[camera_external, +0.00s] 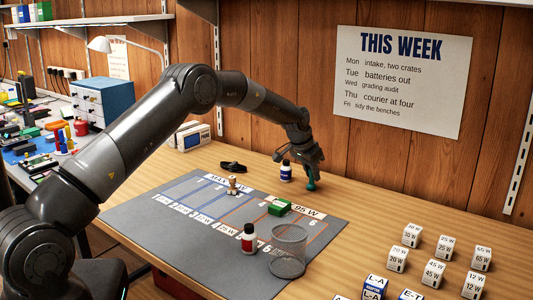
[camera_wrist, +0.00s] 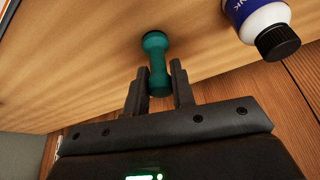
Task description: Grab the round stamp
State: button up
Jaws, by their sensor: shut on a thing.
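A teal stamp (camera_wrist: 157,62) with a rounded, waisted handle and a round dark end is between my fingers in the wrist view. It also shows as a small teal shape (camera_external: 311,184) under my gripper in the external view, over bare wood behind the grey mat. My gripper (camera_wrist: 160,88) is shut on its handle, with one dark finger on each side. I cannot tell whether its end touches the table. A second stamp, with a wooden handle (camera_external: 233,184), stands on the mat.
A blue-and-white ink bottle (camera_external: 286,171) with a black cap stands close to my gripper; it also shows in the wrist view (camera_wrist: 262,22). Labelled cubes (camera_external: 445,247) stand at right.

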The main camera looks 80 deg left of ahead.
jog(key=shift+c, duration=0.9)
jog(key=shift+r, duration=0.15)
